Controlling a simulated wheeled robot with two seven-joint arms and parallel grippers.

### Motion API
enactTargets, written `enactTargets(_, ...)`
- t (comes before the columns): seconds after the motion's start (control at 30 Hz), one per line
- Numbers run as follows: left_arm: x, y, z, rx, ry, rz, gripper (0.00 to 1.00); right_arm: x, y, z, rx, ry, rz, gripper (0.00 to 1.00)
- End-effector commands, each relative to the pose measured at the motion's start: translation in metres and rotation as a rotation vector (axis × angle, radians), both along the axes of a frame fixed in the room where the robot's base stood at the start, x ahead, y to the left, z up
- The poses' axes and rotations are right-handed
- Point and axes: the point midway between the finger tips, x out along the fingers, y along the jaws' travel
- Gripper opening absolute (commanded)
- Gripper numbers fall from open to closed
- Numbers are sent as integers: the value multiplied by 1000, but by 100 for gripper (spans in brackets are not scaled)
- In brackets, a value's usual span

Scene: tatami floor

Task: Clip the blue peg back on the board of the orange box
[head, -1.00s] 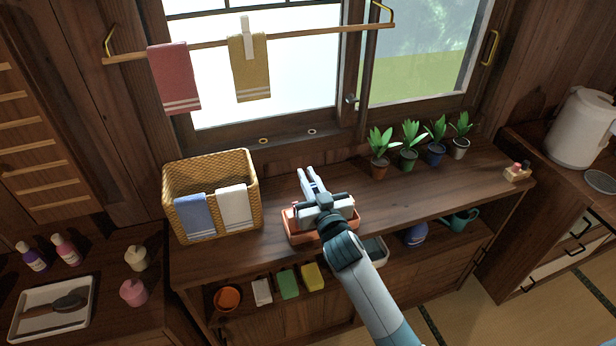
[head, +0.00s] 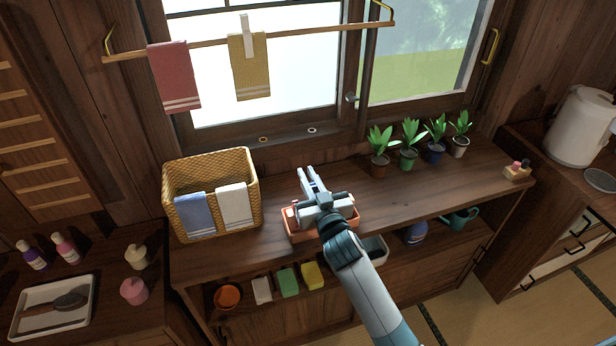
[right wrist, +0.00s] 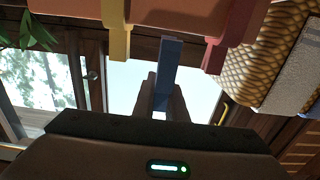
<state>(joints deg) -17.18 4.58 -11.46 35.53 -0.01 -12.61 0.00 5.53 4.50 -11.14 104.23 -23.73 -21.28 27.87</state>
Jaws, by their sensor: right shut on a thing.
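The orange box (head: 308,239) stands on the wooden counter, partly hidden under my right gripper. In the right wrist view the box (right wrist: 85,8) fills the top, with a yellow peg (right wrist: 118,35) and a pink peg (right wrist: 222,45) clipped at its edge. My right gripper (head: 309,178) is shut on the blue peg (right wrist: 168,68), which sticks out between the fingers toward the gap between those two pegs. My left gripper is out of view.
A wicker basket (head: 212,168) with blue and white cloths stands left of the box. Several potted plants (head: 408,158) stand to the right at the back. A rail (head: 210,45) with towels hangs before the window.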

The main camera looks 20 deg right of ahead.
Motion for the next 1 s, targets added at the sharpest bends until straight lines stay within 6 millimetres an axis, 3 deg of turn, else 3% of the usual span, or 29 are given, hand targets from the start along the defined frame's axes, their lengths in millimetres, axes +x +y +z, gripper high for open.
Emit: enactTargets(1.0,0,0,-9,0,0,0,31,0,0,-13,0,1,0,0)
